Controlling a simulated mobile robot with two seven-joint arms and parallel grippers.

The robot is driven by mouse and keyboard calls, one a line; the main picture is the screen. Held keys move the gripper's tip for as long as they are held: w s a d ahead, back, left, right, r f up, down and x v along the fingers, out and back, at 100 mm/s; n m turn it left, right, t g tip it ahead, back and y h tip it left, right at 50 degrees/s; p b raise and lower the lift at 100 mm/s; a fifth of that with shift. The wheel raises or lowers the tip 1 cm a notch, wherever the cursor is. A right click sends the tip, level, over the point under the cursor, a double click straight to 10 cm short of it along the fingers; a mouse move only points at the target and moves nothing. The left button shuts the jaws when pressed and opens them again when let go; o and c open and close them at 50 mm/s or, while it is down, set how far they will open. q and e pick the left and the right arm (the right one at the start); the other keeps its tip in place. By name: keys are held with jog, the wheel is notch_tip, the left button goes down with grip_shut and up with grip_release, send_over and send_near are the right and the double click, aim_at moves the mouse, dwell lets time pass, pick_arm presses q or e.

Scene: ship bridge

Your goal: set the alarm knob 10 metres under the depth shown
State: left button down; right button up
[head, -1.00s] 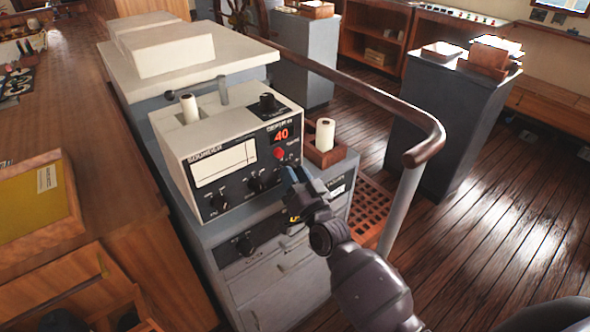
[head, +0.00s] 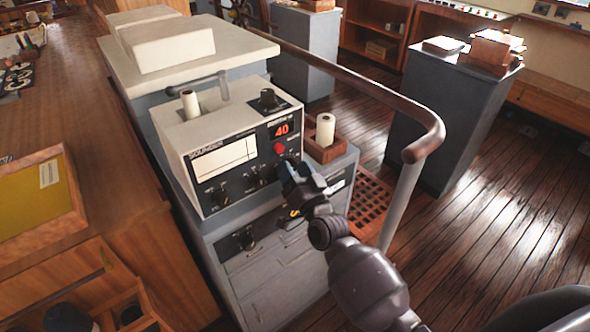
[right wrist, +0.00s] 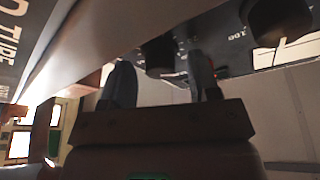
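The echo sounder (head: 205,137) is a cream box with a dark front panel and a red depth display (head: 282,129) reading 40. Black knobs run along the panel's lower edge, including a left knob (head: 222,195) and a middle knob (head: 251,180); their labels are too small to read in the head view. My right gripper (head: 288,172) is at the panel's lower right, partly hiding it. In the right wrist view its two fingers (right wrist: 160,82) stand apart, with a dark knob (right wrist: 158,52) just beyond the gap. Another knob (right wrist: 280,20) there has a scale marked 100. My left gripper is not in view.
A paper roll (head: 325,130) stands in a wooden holder to the right. A curved handrail (head: 425,140) runs close to my right arm.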

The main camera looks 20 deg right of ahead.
jog(key=b+v, duration=0.1)
jog(key=v, duration=0.9)
jog(key=shift+s, duration=0.4)
jog(key=shift+f, duration=0.1)
jog(key=s+d+f+n+g+h, duration=0.1)
jog(key=s+d+f+g, duration=0.3)
jog(key=s+f, duration=0.4)
jog(key=s+d+f+n+g+h, duration=0.2)
jog(key=s+d+f+g, duration=0.3)
jog(key=s+f, duration=0.3)
jog(key=shift+f+n+h, duration=0.3)
jog(key=shift+n, duration=0.6)
jog(key=shift+d, duration=0.1)
